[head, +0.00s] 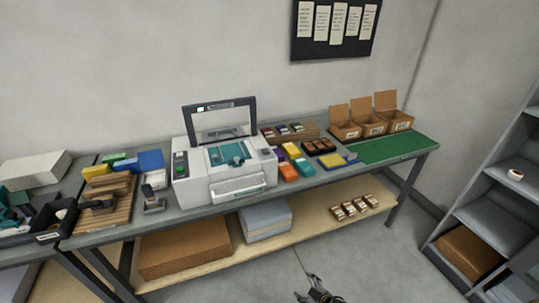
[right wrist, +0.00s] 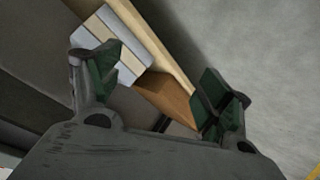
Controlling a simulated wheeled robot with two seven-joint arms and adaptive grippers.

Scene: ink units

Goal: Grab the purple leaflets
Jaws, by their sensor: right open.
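I cannot make out any purple leaflets for certain in either view. A small purple-and-orange block group (head: 286,165) sits on the bench right of the printer, but I cannot tell that it is leaflets. My right gripper (head: 318,288) is low at the bottom of the head view, in front of the bench and well away from its top. In the right wrist view my right gripper (right wrist: 160,82) is open with nothing between its fingers. My left gripper is not in view.
A grey-white printer (head: 222,168) stands mid-bench. Open cardboard boxes (head: 373,122) and a green mat (head: 400,147) are at the right. The lower shelf holds a brown box (head: 180,249) and a pale stack (head: 266,221). A grey rack (head: 497,215) stands right; floor between is clear.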

